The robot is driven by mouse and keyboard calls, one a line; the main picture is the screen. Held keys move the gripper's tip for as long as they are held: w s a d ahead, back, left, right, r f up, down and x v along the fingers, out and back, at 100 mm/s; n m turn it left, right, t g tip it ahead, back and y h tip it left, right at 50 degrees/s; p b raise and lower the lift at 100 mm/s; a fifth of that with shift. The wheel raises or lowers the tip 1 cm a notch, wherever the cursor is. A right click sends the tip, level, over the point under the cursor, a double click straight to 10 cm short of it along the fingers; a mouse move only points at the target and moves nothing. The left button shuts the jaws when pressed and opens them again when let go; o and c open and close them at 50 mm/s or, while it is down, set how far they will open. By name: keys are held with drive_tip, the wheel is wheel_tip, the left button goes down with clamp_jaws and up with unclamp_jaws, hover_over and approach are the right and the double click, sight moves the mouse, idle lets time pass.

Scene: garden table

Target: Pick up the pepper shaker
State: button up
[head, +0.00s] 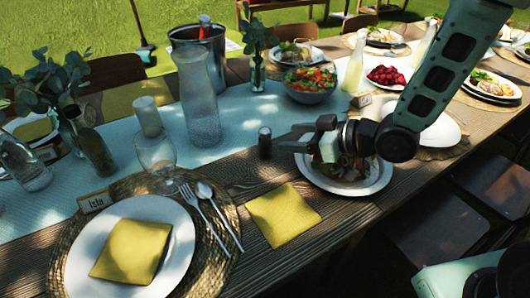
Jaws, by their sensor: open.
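The pepper shaker appears to be the small dark cylinder (264,143) standing upright on the table near the runner's front edge in the head view. My gripper (288,137) is just to its right, with its fingers pointing left towards it. The gripper is open and empty. A small gap shows between the fingertips and the shaker. My gripper's wrist hangs in front of a white plate of food (368,186) and hides part of it.
A glass bottle (198,100) and a wine glass (157,155) stand left of the shaker. A salad bowl (310,84) is behind it. A yellow napkin (283,214) lies in front. Bare wood (250,172) shows just before the shaker.

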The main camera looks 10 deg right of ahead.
sight(265, 131)
drive_tip(key=x, duration=0.3)
drive_tip(key=shift+w+a+f, duration=0.1)
drive_tip(key=shift+w+a, duration=0.05)
drive_tip(key=shift+a, duration=0.1)
drive_tip(key=shift+w+r+x, duration=0.1)
drive_tip(key=shift+w+x, duration=0.1)
drive_tip(key=shift+x, duration=1.15)
drive_tip(key=shift+w+r+x, duration=0.1)
drive_tip(key=shift+w+x, duration=0.05)
drive_tip(key=shift+x, duration=1.2)
drive_tip(key=shift+d, duration=0.15)
drive_tip(key=c, duration=1.1)
